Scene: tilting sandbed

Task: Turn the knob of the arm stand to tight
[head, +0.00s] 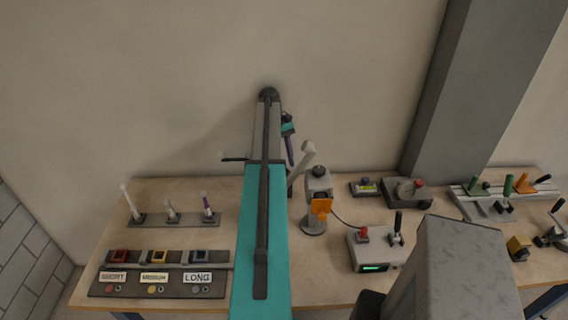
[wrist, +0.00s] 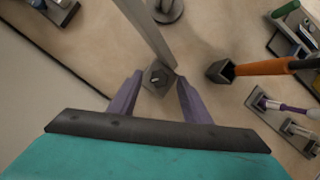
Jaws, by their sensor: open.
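A grey jointed stand (head: 318,186) on a round base stands at the table's middle. A pale grey bar slants up beside it, and an orange piece (head: 322,207) is on its front. I take this as the arm stand. My gripper (head: 291,152) is above and behind it, pointing down. In the wrist view its two purple fingers (wrist: 159,78) are open and apart. A grey angular block with a dark round centre (wrist: 157,77) shows between the fingertips, at the end of a grey bar (wrist: 148,32). It may be the knob; contact and setting cannot be told.
A white box with a red button (head: 363,236) stands right of the stand. An orange bar (wrist: 265,67) with a dark end lies close right of my gripper in the wrist view. A wall stands behind.

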